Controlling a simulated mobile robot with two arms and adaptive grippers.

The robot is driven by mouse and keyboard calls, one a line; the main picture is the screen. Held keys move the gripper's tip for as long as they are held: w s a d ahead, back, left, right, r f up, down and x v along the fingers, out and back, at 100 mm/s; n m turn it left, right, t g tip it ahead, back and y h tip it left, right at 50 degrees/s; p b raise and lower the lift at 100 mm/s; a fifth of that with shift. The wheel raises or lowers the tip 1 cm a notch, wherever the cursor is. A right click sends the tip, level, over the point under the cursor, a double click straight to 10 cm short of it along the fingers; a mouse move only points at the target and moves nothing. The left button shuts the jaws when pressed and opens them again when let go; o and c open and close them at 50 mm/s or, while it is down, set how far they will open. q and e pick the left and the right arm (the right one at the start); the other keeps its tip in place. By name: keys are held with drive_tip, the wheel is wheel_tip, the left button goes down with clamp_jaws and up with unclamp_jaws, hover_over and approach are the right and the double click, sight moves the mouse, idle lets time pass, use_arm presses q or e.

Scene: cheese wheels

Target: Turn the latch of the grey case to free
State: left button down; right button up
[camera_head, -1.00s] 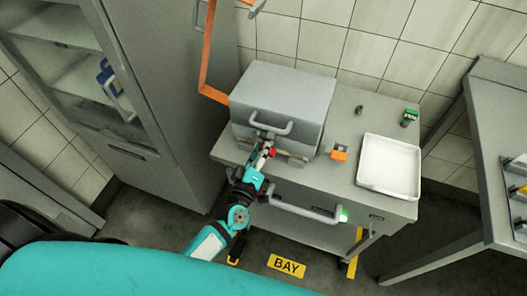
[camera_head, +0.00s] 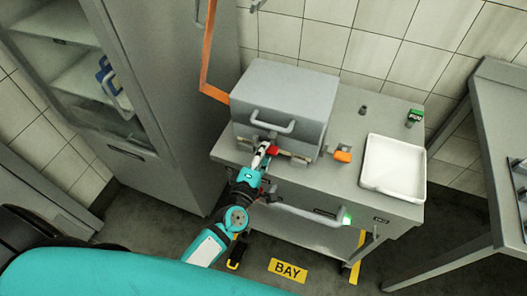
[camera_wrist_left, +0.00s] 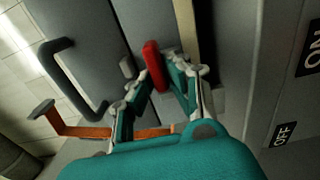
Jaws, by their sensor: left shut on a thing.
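The grey case (camera_head: 285,90) stands shut on a grey wheeled cart, with a bar handle (camera_head: 272,124) on its front. The case's red latch (camera_head: 273,150) is low on the front, below the handle. In the left wrist view the latch (camera_wrist_left: 154,66) is between my fingers, and the case handle (camera_wrist_left: 70,78) is to its left. My left gripper (camera_head: 265,153) is shut on the latch; it also shows in the left wrist view (camera_wrist_left: 157,82). The fingers partly hide the latch in the head view. My right gripper is not in view.
A white tray (camera_head: 366,178), an orange item (camera_head: 343,156) and a small green item (camera_head: 414,117) are on the cart top, right of the case. The cart's push bar (camera_head: 305,214) is below. A tall cabinet (camera_head: 178,100) stands left; another table (camera_head: 492,70) stands right.

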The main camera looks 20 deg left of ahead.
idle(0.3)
use_arm(q)
drive_tip(key=c, duration=1.3)
unclamp_jaws()
drive_tip(key=s, duration=1.2)
drive_tip(key=shift+a, duration=0.2)
drive_tip(key=s+f+m+g+h, duration=0.1)
drive_tip(key=s+f+m+g, duration=0.25)
drive_tip(key=f, duration=0.55)
drive_tip(key=s+f+m+g, duration=0.2)
drive_tip(key=f+m, duration=0.2)
drive_tip(key=f, duration=0.6)
drive_tip(key=s+f+m+g+h, duration=0.1)
drive_tip(key=s+f+m+g, duration=0.25)
drive_tip(key=f, duration=0.55)
drive_tip(key=s+a+f+m+g+y, duration=0.1)
drive_tip(key=s+a+f+m+g, duration=0.1)
drive_tip(key=s+f, duration=0.3)
drive_tip(key=s+a+f+m+g, duration=0.2)
drive_tip(key=s+f+m+g, duration=0.1)
drive_tip(key=s, duration=0.7)
drive_tip(key=s+a+f+m+g+y, duration=0.1)
drive_tip(key=s+a+f+m+g, duration=0.2)
drive_tip(key=s+f, duration=0.4)
drive_tip(key=shift+s+f+m+y, duration=0.35)
drive_tip(key=shift+f+m, duration=0.25)
drive_tip(key=shift+m, duration=0.1)
